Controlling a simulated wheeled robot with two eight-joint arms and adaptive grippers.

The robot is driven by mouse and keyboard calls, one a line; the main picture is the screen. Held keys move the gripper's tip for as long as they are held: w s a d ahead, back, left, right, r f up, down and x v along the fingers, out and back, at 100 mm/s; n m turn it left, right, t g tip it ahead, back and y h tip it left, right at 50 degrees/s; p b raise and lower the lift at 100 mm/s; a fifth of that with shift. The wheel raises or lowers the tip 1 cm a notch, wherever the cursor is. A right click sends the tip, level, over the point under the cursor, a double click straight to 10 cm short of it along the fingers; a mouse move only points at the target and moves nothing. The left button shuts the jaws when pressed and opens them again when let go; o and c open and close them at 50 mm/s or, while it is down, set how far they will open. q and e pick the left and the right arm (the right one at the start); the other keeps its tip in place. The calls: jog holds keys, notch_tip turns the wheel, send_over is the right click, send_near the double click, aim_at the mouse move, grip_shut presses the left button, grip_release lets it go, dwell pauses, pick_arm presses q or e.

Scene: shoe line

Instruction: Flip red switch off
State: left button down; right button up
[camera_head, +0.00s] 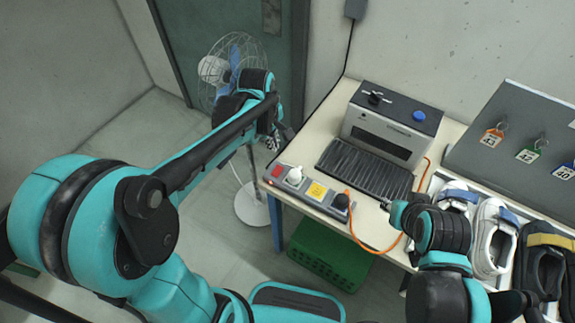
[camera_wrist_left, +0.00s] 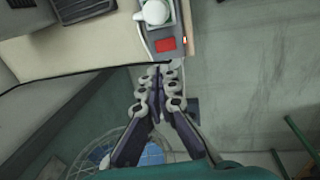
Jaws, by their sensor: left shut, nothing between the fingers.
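The red switch (camera_head: 277,171) sits at the left end of a grey power strip (camera_head: 328,208) along the table's front left edge. It also shows in the left wrist view (camera_wrist_left: 166,45), near the top. My left gripper (camera_head: 280,138) is beyond the table's left edge, close to the switch but apart from it in the picture. In the left wrist view its fingertips (camera_wrist_left: 164,72) are together, empty, and just below the strip's end. My right arm is at the lower right; its gripper cannot be made out clearly.
A white plug (camera_head: 297,175) sits beside the switch, and a black plug (camera_head: 341,201) with an orange cable is farther along. A grey machine (camera_head: 393,126) stands behind. Shoes (camera_head: 492,240) lie at the right. A fan (camera_head: 233,70) stands behind my left arm. A green crate (camera_head: 330,255) is below.

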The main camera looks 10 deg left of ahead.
aim_at(280, 169)
pick_arm(q)
jog(key=f+b, duration=0.1)
jog(key=f, duration=0.3)
jog(key=w+f+b, duration=0.1)
jog(key=f+b, duration=0.1)
jog(key=f, duration=0.3)
jog(key=w+f+b, duration=0.1)
jog(key=f+b, duration=0.1)
jog(key=f, duration=0.2)
jog(key=shift+w+d+f, duration=0.2)
jog(key=shift+d+f, duration=0.05)
jog(key=shift+f, duration=0.15)
jog(key=shift+f, duration=0.1)
jog(key=shift+w+d+f+g+b, duration=0.15)
jog(key=shift+w+f+g+b, duration=0.2)
jog(key=shift+g, duration=0.25)
jog(key=shift+f, duration=0.15)
jog(key=shift+s, duration=0.1)
jog(key=shift+d, duration=0.1)
jog(key=shift+s, duration=0.1)
